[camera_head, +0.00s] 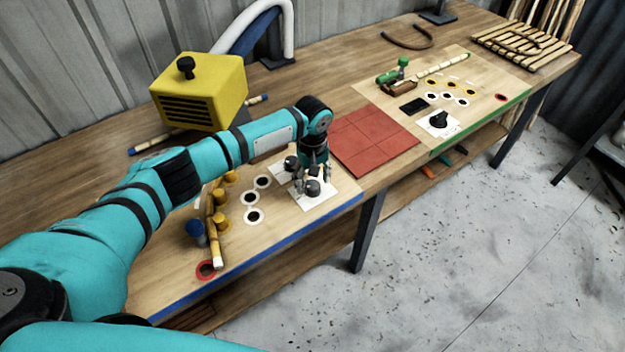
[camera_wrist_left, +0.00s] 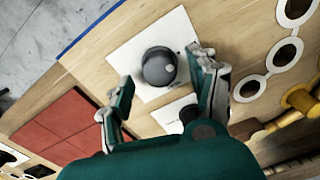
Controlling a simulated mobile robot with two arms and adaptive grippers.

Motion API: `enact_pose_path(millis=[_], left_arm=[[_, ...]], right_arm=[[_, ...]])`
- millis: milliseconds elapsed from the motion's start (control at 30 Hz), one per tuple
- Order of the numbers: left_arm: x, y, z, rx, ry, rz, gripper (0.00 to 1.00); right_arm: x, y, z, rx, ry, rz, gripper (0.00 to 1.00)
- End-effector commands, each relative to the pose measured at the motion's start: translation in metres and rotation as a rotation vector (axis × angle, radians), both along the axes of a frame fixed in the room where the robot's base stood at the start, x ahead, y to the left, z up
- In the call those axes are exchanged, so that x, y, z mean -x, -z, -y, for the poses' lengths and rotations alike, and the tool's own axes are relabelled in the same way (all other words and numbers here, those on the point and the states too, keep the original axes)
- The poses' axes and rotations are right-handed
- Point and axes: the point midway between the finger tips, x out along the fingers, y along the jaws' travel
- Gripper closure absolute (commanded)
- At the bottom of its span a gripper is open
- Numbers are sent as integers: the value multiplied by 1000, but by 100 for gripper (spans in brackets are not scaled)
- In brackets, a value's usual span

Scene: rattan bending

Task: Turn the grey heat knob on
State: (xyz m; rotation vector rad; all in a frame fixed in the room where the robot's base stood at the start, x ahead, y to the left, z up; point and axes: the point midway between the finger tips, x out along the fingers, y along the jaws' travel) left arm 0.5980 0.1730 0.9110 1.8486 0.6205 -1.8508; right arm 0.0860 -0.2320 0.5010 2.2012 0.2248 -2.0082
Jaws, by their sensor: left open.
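The grey heat knob (camera_head: 313,188) is a short round knob on a white plate (camera_head: 318,206) near the blue front edge of the left work board. It also shows in the left wrist view (camera_wrist_left: 159,68), on its white plate. My left gripper (camera_head: 313,180) points down over this knob with its fingers apart, one on each side. In the left wrist view my gripper (camera_wrist_left: 164,74) has the knob between its fingertips; I cannot tell whether they touch it. My right gripper is not in view.
A second, dark knob (camera_head: 291,163) stands just behind. A red tiled mat (camera_head: 375,140) lies to the right. A yellow box (camera_head: 200,92) stands at the back. Another board holds a black dial (camera_head: 438,119).

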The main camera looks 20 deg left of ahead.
Motion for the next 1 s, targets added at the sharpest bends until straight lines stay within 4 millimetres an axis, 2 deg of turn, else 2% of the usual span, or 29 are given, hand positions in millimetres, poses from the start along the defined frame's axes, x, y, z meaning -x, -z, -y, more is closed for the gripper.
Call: enact_pose_path(millis=[200,467,867,1000], left_arm=[[0,14,0,0,0,0,40],[0,15,0,0,1,0,41],[0,14,0,0,0,0,93],[0,14,0,0,4,0,95]], right_arm=[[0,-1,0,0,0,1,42],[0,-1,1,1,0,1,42],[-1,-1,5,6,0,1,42],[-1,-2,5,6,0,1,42]])
